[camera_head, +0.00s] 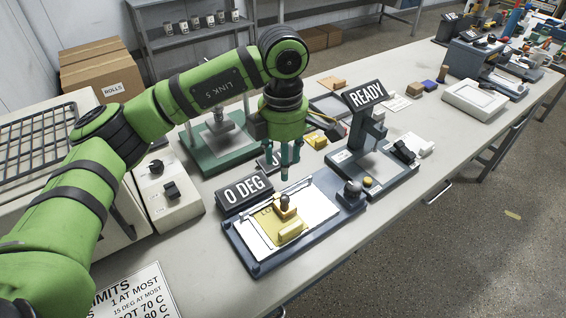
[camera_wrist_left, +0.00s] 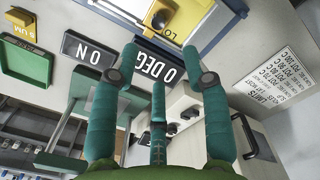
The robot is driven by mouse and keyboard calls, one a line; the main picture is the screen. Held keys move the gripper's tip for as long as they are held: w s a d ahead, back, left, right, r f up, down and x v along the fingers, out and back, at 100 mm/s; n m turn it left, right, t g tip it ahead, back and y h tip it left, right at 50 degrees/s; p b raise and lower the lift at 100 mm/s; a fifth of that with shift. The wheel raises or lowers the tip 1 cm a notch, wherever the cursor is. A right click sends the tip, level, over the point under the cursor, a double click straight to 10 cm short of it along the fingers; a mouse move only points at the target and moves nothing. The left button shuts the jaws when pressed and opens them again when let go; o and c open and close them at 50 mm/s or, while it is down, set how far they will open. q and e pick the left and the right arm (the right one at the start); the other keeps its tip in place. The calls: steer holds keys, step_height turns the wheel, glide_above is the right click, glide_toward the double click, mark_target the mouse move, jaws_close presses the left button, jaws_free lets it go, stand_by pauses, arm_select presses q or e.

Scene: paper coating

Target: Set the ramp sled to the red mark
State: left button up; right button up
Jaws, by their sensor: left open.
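The ramp sled looks to be the small wooden-coloured block with a dark knob (camera_head: 286,207); it rests on a yellow piece on the white plate of the ramp (camera_head: 254,262). In the left wrist view the knob (camera_wrist_left: 161,19) shows at the top edge, over yellow. I cannot make out a red mark in either view. My left gripper (camera_head: 285,165) is open and empty, its teal fingers pointing down above and behind the sled, apart from it. In the left wrist view its fingers (camera_wrist_left: 160,65) spread around the view of the ramp's display.
The "0 DEG" display (camera_head: 245,190) stands behind the ramp. A "READY" stand (camera_head: 368,135) is to its right. A green-based press (camera_head: 222,145) stands behind, a box with black knobs (camera_head: 165,190) at left.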

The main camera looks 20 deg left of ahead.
mark_target(285, 198)
arm_select(q)
step_height(285, 198, down, 3)
steer(key=n+p, duration=0.3)
steer(key=p, duration=0.1)
steer(key=shift+w+d+f+p, duration=0.1)
steer(key=shift+d+p, duration=0.05)
steer(key=shift+p, duration=0.25)
steer(key=shift+n, duration=0.4)
step_height(285, 198, down, 7)
steer(key=shift+r+p, duration=0.1)
steer(key=shift+p, duration=1.1)
steer(key=shift+f, duration=0.7)
jaws_close()
